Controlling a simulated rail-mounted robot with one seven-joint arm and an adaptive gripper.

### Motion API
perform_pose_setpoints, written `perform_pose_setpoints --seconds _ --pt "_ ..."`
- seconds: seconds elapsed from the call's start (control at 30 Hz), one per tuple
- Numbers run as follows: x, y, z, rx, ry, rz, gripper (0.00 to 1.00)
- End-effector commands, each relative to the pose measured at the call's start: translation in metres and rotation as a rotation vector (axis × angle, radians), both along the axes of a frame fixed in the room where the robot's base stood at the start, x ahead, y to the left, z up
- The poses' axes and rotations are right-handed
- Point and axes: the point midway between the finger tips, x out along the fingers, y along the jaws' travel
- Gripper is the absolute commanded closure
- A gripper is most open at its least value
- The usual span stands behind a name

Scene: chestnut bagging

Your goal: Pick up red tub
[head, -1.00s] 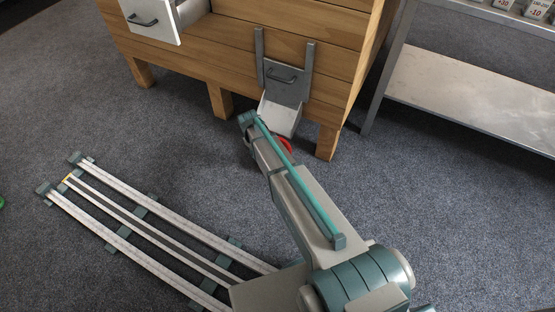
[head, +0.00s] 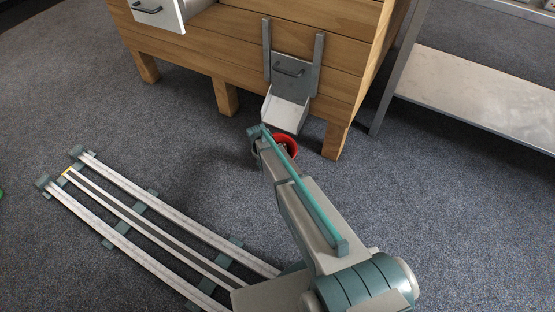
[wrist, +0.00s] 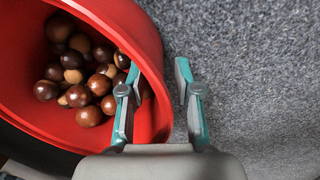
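The red tub (head: 293,141) stands on the carpet below the chute, partly hidden behind my arm in the head view. In the wrist view the tub (wrist: 95,135) fills the left side and holds many round brown chestnuts (wrist: 88,75). My gripper (wrist: 157,95) is at the tub's right wall. Its left finger is over the inside of the tub and its right finger is outside, with the rim between them. The fingers are apart. I cannot tell whether either touches the wall. In the head view my fingertips are hidden by the arm.
A metal chute (head: 286,110) with a handled gate (head: 291,75) is on the wooden cabinet (head: 240,60) just above the tub. A cabinet leg (head: 336,138) stands to the tub's right. A metal shelf (head: 480,95) is at the right.

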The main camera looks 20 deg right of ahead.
Motion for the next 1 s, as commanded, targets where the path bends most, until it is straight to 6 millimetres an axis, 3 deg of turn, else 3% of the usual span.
perform_pose_setpoints --seconds 0.27,0.47,1.0 --pt "0.0003 -0.0005 -0.0023 0.000 0.000 0.000 0.70" --pt "0.0002 -0.0004 -0.0023 0.000 0.000 0.000 1.00" --pt "0.0003 -0.0006 -0.0016 0.000 -0.001 0.000 1.00"
